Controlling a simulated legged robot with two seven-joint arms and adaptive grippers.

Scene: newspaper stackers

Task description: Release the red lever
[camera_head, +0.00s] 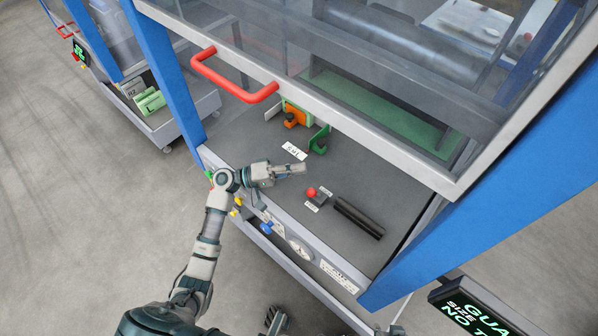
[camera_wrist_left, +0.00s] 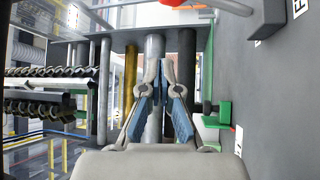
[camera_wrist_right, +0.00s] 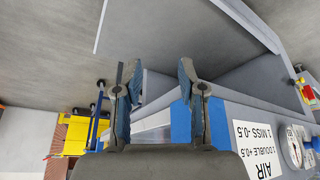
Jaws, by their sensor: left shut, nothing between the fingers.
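The red lever (camera_head: 312,193) is a short stalk with a red round knob on a small base on the grey bench top. White labels lie beside it. My left gripper (camera_head: 302,168) is above the bench, just up-left of the knob and apparently apart from it. Its fingertips meet in the left wrist view (camera_wrist_left: 160,66), with nothing between them. A red rounded part (camera_wrist_left: 172,3) shows at that view's top edge; I cannot tell whether it is the lever knob. My right gripper (camera_head: 276,320) is low, in front of the machine; its fingers are apart and empty in the right wrist view (camera_wrist_right: 159,78).
A red bar handle (camera_head: 232,80) is on the raised-looking clear guard above the bench. A black roller (camera_head: 358,217) lies right of the lever. Green and orange brackets (camera_head: 318,140) stand behind. A blue post (camera_head: 168,65), gauge (camera_head: 300,249) and blue knob (camera_head: 266,228) are near.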

